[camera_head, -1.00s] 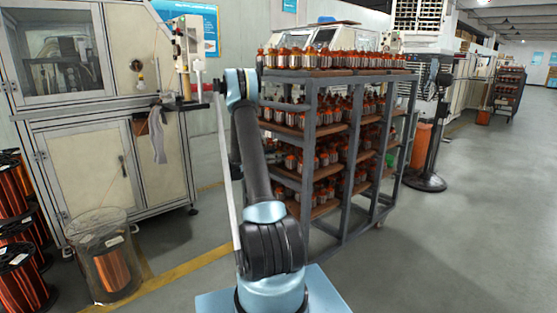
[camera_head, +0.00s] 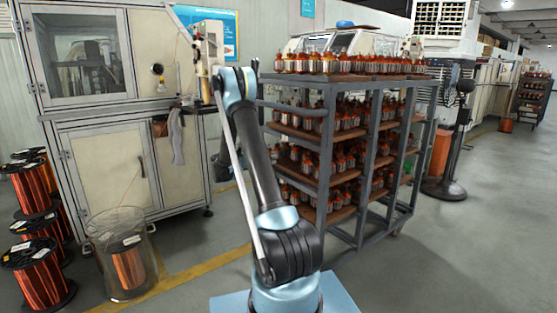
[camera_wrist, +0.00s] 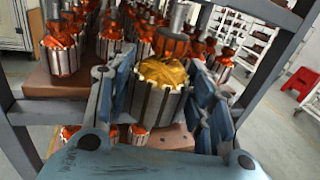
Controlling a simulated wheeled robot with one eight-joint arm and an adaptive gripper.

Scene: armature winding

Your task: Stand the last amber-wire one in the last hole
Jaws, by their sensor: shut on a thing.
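My gripper (camera_wrist: 160,97) is shut on an armature with amber-yellow wire (camera_wrist: 160,74), held upright by its slotted metal core between the two blue fingers. Its shaft points up towards the camera. Behind it, armatures with orange-red wire (camera_wrist: 60,45) stand in rows on a brown board (camera_wrist: 58,86) on the rack. The held armature appears at the board's near edge. I cannot tell whether its lower end touches anything, and no empty hole shows clearly. In the head view my arm hides the gripper and the held armature.
The grey rack (camera_head: 326,150) has several shelves full of armatures, and its posts (camera_wrist: 285,70) flank the gripper. A machine cabinet (camera_head: 105,165), copper spools (camera_head: 35,275) and a clear bin (camera_head: 122,258) stand at left. A fan (camera_head: 450,150) stands at right.

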